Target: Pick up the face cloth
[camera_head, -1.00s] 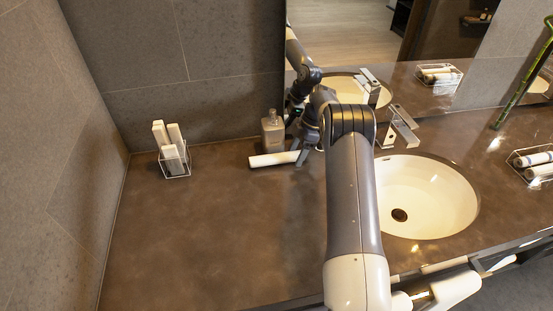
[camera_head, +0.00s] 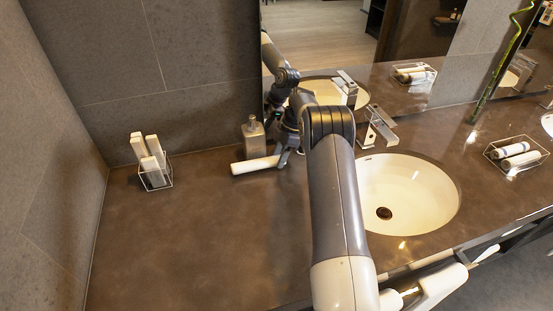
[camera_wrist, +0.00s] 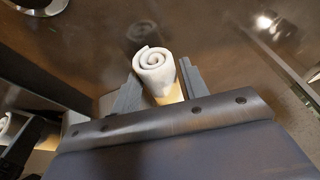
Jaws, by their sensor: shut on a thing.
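The face cloth (camera_head: 255,165) is a white roll at the back of the counter, left of the sink in the head view. In the wrist view the face cloth (camera_wrist: 155,68) shows its spiral end between the two fingers. My gripper (camera_wrist: 160,85) is shut on the roll, with one finger on each side. In the head view my gripper (camera_head: 287,157) is at the roll's right end, partly hidden by my arm. I cannot tell whether the roll touches the counter.
A soap bottle (camera_head: 253,137) stands just behind the roll. A wire holder (camera_head: 155,180) with white packets is at the left. The sink (camera_head: 405,205) and its tap (camera_head: 380,125) lie to the right; a wire basket (camera_head: 516,160) is farther right. The front left counter is clear.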

